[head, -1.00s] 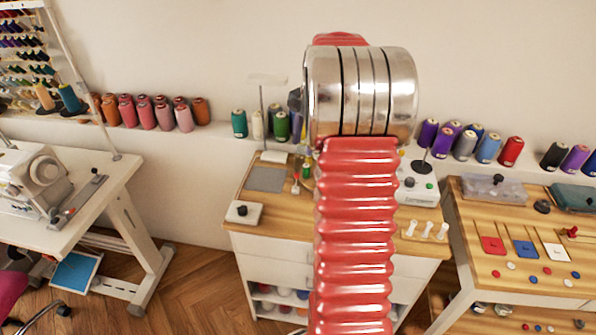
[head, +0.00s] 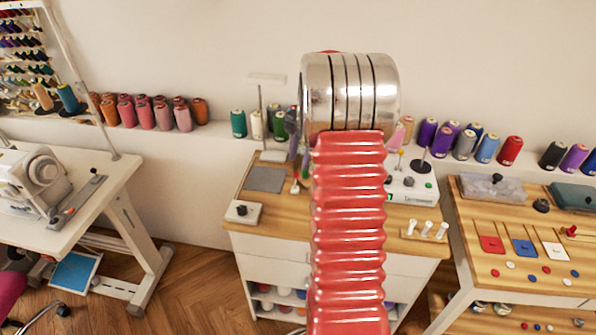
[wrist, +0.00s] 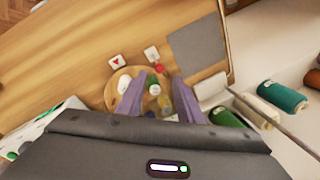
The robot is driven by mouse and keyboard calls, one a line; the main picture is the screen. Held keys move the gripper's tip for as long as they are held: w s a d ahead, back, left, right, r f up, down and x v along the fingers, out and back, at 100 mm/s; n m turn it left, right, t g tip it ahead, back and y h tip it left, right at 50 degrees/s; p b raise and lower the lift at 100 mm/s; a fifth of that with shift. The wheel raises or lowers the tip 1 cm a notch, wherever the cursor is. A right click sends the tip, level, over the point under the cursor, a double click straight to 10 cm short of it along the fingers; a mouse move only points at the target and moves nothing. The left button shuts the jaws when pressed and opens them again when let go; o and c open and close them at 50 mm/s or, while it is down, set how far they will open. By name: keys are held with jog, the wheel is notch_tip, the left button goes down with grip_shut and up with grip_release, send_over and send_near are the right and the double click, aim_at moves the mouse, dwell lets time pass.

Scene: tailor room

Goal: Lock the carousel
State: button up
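The carousel, a round wooden disc (wrist: 112,92), is in the middle of the wrist view on the wooden cabinet top. Small items stand on it, among them a green-topped one (wrist: 152,82) and a white one (wrist: 124,84). A small red knob (wrist: 159,69) shows at its far edge. My gripper (wrist: 157,88) has two purple fingers, apart, over the carousel, with small items visible between them. I cannot tell whether they touch anything. In the head view my red arm hides most of the carousel, and one purple finger shows left of the arm.
Beyond the disc lie a white tile with a red triangle (wrist: 115,62) and another white tile (wrist: 152,53). A grey mat (head: 264,179) and a thin upright rod (head: 261,118) stand left of my arm. A white device (head: 411,188) is on the right. Thread cones line the wall ledge.

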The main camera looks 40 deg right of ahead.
jog(key=f, duration=0.3)
jog(key=w+f, duration=0.1)
jog(key=f, duration=0.2)
jog(key=shift+w+f, duration=0.15)
jog(key=shift+f, duration=0.15)
